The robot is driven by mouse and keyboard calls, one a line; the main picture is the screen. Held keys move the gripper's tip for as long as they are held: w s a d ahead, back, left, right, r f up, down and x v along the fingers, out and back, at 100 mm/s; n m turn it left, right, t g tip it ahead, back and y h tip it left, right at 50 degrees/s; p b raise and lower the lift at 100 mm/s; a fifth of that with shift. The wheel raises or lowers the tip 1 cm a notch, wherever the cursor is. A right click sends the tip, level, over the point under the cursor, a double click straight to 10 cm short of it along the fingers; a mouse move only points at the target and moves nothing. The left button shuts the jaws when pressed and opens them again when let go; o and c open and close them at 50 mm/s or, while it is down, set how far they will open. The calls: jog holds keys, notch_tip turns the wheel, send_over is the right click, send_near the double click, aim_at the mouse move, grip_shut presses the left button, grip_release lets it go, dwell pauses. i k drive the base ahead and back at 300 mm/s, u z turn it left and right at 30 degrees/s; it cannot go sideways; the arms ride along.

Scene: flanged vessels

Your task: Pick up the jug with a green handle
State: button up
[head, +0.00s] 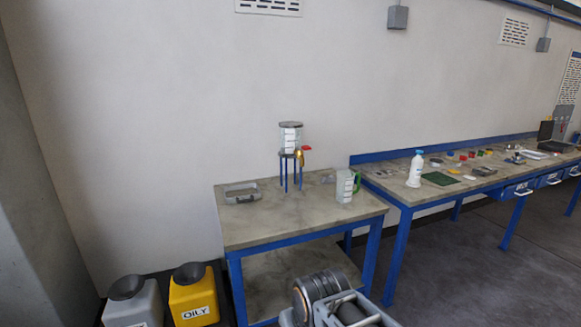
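The jug (344,187) is a clear, whitish vessel with a green handle on its right side. It stands upright on the near table (250,228), close to the table's right edge. Part of my own arm shows at the bottom centre, in front of the table and well below the jug. My gripper's fingers are not in this view, so their state is hidden. Nothing is seen touching the jug.
A vessel (290,138) with a red-handled tap stands on a blue-legged stand left of the jug. A grey tray (242,192) lies further left. A cluttered workbench (405,193) adjoins at right. Yellow (193,297) and grey (134,304) bins stand on the floor at lower left.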

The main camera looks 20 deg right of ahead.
aim_at(345, 179)
jog(key=z, duration=0.15)
jog(key=i, duration=0.25)
jog(key=z, duration=0.95)
jog(key=i, duration=1.75)
jog(key=u, duration=0.3)
